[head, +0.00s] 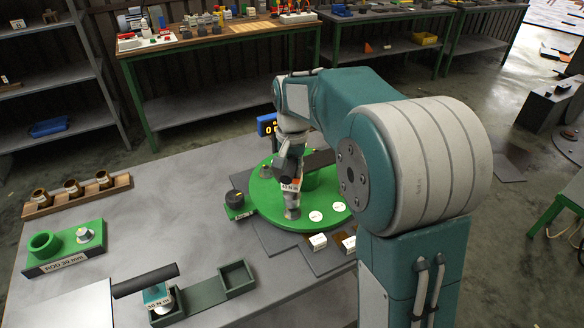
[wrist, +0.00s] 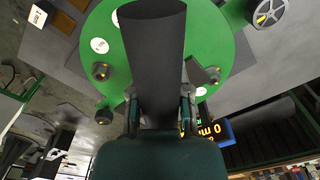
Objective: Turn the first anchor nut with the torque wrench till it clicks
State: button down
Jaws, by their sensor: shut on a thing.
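My gripper (head: 290,150) is shut on a torque wrench with a dark handle (head: 318,160) and a label (head: 291,186) too small to read surely. The wrench stands over the green round base (head: 262,207), its metal lower end (head: 292,212) down at the base's near part. Whether it sits on a nut is hidden. In the wrist view the dark handle (wrist: 153,50) lies between my fingers (wrist: 160,105) and covers the middle of the base. Brass-coloured nuts show on the base, one at the left (wrist: 100,71) and one at the right (wrist: 201,90), partly covered.
A blue display (head: 267,125) stands behind the base, showing a zero. A second wrench (head: 155,292), labelled 30 N m, rests in a dark green holder (head: 205,292). A green ROD 30 mm block (head: 65,262) and a wooden rack (head: 100,192) stand at left. White-labelled blocks (head: 318,241) lie near the base.

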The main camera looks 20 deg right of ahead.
jog(key=n, duration=0.6)
jog(key=shift+f, duration=0.25)
jog(key=n, duration=0.5)
jog(key=shift+a+f+n, duration=0.1)
jog(key=shift+f+n, duration=0.05)
jog(key=shift+n, duration=0.25)
jog(key=shift+f, duration=1.65)
